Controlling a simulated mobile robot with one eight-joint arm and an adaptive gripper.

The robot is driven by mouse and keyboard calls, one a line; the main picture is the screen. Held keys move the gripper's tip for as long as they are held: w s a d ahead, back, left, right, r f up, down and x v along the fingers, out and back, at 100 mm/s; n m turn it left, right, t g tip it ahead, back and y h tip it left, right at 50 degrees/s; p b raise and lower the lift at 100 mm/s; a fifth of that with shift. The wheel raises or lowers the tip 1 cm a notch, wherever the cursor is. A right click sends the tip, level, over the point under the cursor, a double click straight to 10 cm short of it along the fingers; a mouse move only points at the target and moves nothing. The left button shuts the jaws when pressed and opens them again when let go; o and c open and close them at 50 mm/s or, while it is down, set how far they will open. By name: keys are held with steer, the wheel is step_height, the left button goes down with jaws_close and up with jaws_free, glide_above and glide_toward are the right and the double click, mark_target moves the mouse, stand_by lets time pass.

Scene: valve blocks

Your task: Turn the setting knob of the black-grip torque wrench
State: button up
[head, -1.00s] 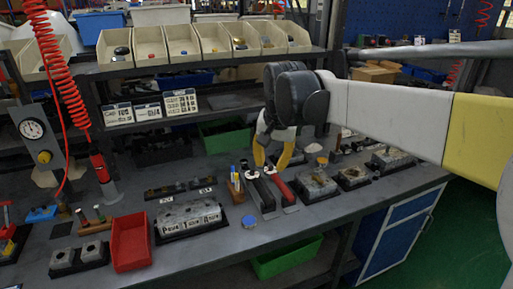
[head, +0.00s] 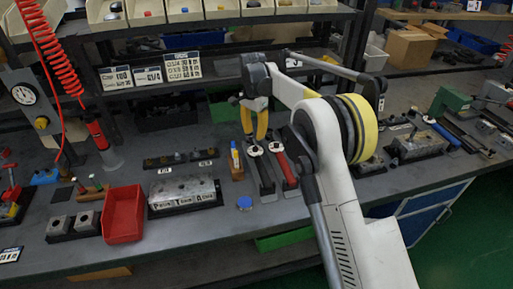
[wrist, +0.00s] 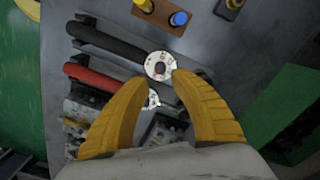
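The black-grip torque wrench lies on the bench with its black grip (head: 265,177) toward the front edge. In the wrist view its grip (wrist: 108,40) runs to the upper left from a round pale dial end with a dark centre, the setting knob (wrist: 159,67). My gripper (head: 254,136) points down above the dial ends of the wrenches. In the wrist view my gripper (wrist: 161,78) is open and empty, its yellow fingertips on either side of the dial end's lower edge. Contact cannot be told. The red-grip wrench (head: 287,168) lies alongside; its dial end (wrist: 152,99) shows between the fingers.
A wooden block with blue and yellow items (head: 236,162) stands just left of the black-grip wrench. A metal block with letter labels (head: 183,194) and a red bin (head: 123,215) are further left. A shelf overhangs behind.

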mark_target(255, 147)
step_height(255, 147, down, 7)
steer(key=shift+d+f+b, duration=0.1)
steer(key=shift+f+b, duration=0.1)
steer(key=shift+b, duration=0.9)
jaws_close()
